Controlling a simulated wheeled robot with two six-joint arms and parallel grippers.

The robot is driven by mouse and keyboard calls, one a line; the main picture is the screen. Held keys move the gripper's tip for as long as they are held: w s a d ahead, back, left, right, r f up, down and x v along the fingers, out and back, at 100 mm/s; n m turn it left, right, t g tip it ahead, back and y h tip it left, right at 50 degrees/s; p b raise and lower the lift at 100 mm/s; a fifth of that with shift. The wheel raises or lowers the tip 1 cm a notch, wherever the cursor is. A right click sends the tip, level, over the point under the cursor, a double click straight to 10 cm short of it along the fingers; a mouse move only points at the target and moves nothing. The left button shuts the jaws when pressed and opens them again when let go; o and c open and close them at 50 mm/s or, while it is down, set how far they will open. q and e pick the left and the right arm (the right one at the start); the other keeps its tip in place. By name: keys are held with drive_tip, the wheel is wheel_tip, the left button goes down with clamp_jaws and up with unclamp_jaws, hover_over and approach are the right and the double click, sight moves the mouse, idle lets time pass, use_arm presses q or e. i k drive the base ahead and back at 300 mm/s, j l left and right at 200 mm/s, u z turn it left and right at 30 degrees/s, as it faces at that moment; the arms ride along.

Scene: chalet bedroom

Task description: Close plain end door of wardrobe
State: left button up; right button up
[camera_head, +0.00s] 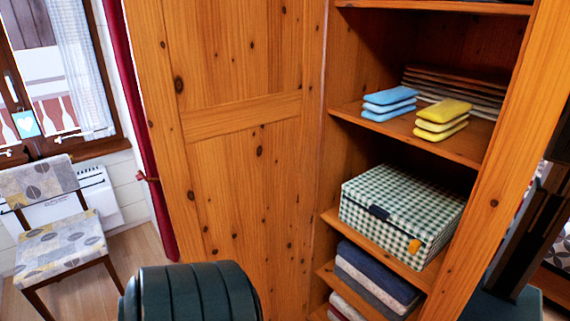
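The wooden wardrobe door (235,205) fills the middle of the view and stands open, swung out to the left of the shelves. It is knotty orange pine with a horizontal rail across it. A small knob or handle (147,178) sticks out at its left edge. The open wardrobe compartment (345,75) is to the right of the door. My dark ribbed arm part shows at the bottom, in front of the door's lower part. Neither gripper can be seen.
The shelves hold blue packs (389,102), yellow packs (443,118), a green checked box (403,212) and folded cloths (375,275). A patterned chair (57,243) stands left, near a window and a red curtain (140,130). Some wooden floor is free between chair and door.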

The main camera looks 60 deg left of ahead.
sight(230, 90)
drive_tip(key=i+j, duration=0.1)
drive_tip(key=j, duration=0.35)
drive_tip(key=j+u, duration=0.45)
drive_tip(key=k+j+u, duration=0.1)
drive_tip(key=j+u, duration=0.3)
drive_tip(key=j, duration=0.55)
drive_tip(key=k+j, duration=0.15)
drive_tip(key=j, duration=0.4)
drive_tip(key=i+j+z, duration=0.1)
drive_tip(key=j+z, duration=0.35)
drive_tip(key=j, duration=0.45)
drive_tip(key=j+z, duration=0.45)
drive_tip(key=j, duration=0.45)
drive_tip(key=k+l, duration=0.3)
drive_tip(key=l, duration=0.2)
